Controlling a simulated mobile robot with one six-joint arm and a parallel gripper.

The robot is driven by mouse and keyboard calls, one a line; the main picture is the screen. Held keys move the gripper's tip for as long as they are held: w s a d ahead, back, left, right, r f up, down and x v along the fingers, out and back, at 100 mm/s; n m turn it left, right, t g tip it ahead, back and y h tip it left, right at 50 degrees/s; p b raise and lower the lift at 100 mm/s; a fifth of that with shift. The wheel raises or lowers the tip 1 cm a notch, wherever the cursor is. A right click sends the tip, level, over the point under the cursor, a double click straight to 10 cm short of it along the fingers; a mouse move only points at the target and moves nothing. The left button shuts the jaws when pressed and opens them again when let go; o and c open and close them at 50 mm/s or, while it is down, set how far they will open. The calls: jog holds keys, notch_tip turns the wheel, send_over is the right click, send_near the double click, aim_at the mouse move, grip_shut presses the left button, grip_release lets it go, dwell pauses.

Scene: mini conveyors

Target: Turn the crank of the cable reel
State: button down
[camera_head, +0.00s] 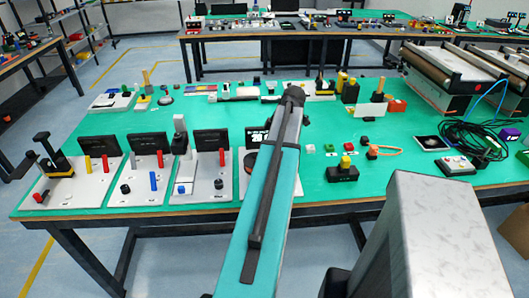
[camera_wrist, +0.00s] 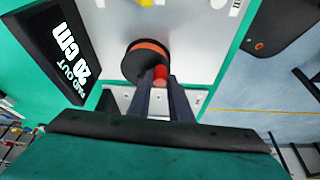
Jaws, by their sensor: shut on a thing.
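The cable reel is a black drum with an orange-red band (camera_wrist: 146,60) on a light board, seen in the wrist view. Its red crank knob (camera_wrist: 160,74) is at the drum's edge. My gripper (camera_wrist: 158,84) is shut on this knob, with one dark finger on each side. A black display (camera_wrist: 68,50) beside the reel reads "PAID OUT 20 cm". In the head view, part of the reel (camera_head: 250,161) and its display (camera_head: 256,137) show left of my arm. My arm hides the gripper and the crank there.
Several light boards with black displays, coloured knobs and levers stand left of the reel on the green table (camera_head: 240,110). A black block with a yellow button (camera_head: 344,168) stands to the right. A yellow piece (camera_wrist: 146,2) lies beyond the reel in the wrist view.

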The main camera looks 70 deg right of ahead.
jog(key=c, duration=1.6)
grip_release()
jog(key=shift+b+v, duration=1.15)
jog(key=shift+v, duration=5.7)
jog(key=shift+r, duration=0.1)
